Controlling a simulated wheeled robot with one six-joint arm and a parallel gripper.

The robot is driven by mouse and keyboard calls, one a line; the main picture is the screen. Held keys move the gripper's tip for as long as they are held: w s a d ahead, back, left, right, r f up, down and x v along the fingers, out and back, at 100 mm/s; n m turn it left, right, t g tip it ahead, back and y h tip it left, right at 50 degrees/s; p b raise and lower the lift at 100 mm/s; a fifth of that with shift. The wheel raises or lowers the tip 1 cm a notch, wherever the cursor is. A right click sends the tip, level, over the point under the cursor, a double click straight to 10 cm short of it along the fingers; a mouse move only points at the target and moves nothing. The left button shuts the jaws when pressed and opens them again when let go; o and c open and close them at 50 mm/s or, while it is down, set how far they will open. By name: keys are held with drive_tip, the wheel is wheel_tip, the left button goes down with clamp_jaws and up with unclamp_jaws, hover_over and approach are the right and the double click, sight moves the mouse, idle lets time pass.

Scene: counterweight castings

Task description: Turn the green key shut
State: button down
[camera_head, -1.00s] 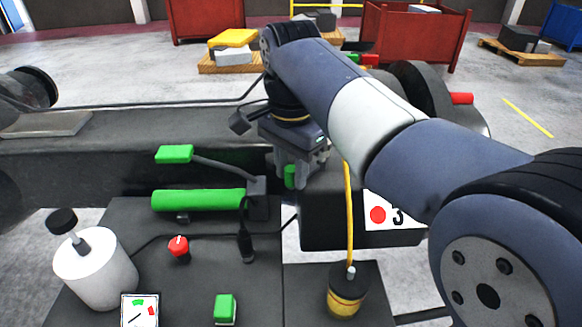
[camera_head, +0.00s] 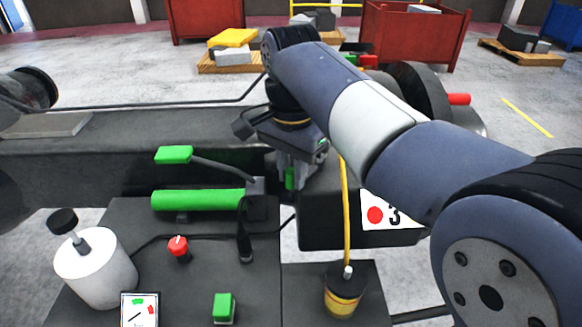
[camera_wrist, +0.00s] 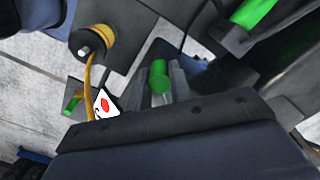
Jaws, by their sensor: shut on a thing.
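The green key (camera_head: 290,178) shows as a small upright green piece at the end of my arm, beside the dark block with the number 3 card. My gripper (camera_head: 292,182) points down and is shut around it. In the wrist view the green key (camera_wrist: 158,77) stands between the two grey fingers of my gripper (camera_wrist: 160,88). The lower end of the key and what it sits in are mostly hidden by the fingers and the dark body.
A green lever (camera_head: 174,154) and a green cylinder handle (camera_head: 198,200) lie left of my gripper. A red knob (camera_head: 178,249), a white pot (camera_head: 95,272), a green button (camera_head: 223,307) and a yellow-banded post (camera_head: 343,300) with a yellow hose stand in front.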

drive_tip(key=s+d+n+p, duration=0.2)
drive_tip(key=d+n+p, duration=0.1)
drive_tip(key=d+n, duration=0.3)
drive_tip(key=shift+s+n, duration=0.2)
drive_tip(key=shift+n, duration=0.9)
drive_tip(key=c, duration=1.3)
unclamp_jaws()
drive_tip(key=shift+o, duration=0.2)
wheel_tip(320, 180, up, 11)
drive_tip(key=shift+p, duration=0.45)
